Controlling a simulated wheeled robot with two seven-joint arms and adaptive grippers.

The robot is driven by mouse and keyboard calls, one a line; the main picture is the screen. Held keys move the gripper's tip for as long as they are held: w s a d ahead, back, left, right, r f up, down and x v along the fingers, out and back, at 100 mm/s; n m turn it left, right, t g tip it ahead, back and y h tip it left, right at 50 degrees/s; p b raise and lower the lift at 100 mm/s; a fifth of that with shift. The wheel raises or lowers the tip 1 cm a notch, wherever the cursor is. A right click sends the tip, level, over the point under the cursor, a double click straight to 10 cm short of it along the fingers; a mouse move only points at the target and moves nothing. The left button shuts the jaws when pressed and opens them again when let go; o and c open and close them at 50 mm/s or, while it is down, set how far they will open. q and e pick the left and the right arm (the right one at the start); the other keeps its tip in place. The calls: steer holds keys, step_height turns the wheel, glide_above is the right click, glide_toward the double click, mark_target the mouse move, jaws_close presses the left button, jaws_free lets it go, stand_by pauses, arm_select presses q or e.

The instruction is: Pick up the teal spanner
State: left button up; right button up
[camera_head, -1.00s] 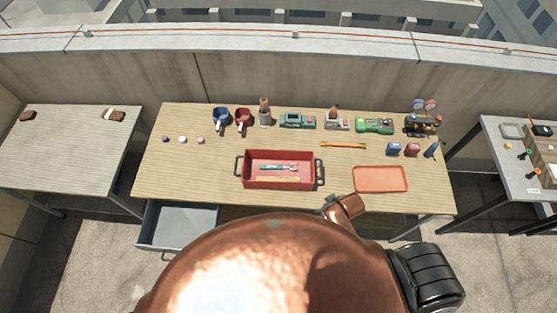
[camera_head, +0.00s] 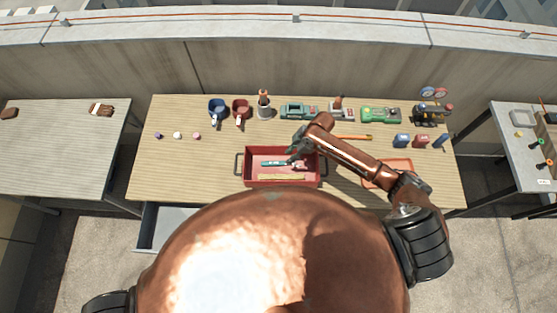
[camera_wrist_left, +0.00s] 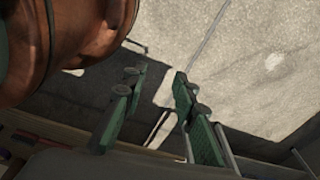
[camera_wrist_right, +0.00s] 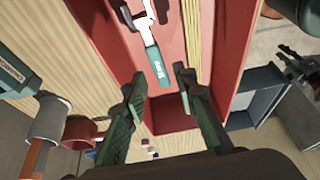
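The teal spanner (camera_head: 272,163) lies in the red tray with handles (camera_head: 249,182) on the middle table. In the right wrist view, its teal handle (camera_wrist_right: 158,68) points toward my fingers and its pale metal head lies farther off, partly cut by the frame. My right gripper (camera_head: 296,151) hangs over the tray and hides part of the spanner's right side in the head view. In the right wrist view my right gripper (camera_wrist_right: 160,76) is open and empty, with its fingertips close to the handle's end. My left gripper (camera_wrist_left: 158,76) is open and empty over the floor.
A yellowish strip (camera_head: 275,177) also lies in the tray. An orange tray (camera_head: 400,165) is to the right, partly behind my right arm. Mugs (camera_head: 218,108) and tools line the table's back. A drawer (camera_head: 165,226) stands open at the front left.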

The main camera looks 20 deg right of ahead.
mark_target(281, 162)
steer(key=shift+w+f+b, duration=0.15)
steer(key=shift+f+b, duration=0.15)
steer(key=shift+f, duration=0.25)
steer(key=shift+w+f, duration=0.15)
steer(key=shift+w+a+f, duration=0.1)
steer(key=shift+w+f, duration=0.15)
steer(key=shift+x, duration=1.15)
steer(key=x, duration=0.5)
steer(key=shift+f+p, duration=0.1)
steer(key=shift+p, duration=0.25)
arm_select(q)
steer(key=shift+f, duration=0.4)
arm_select(e)
jaws_close()
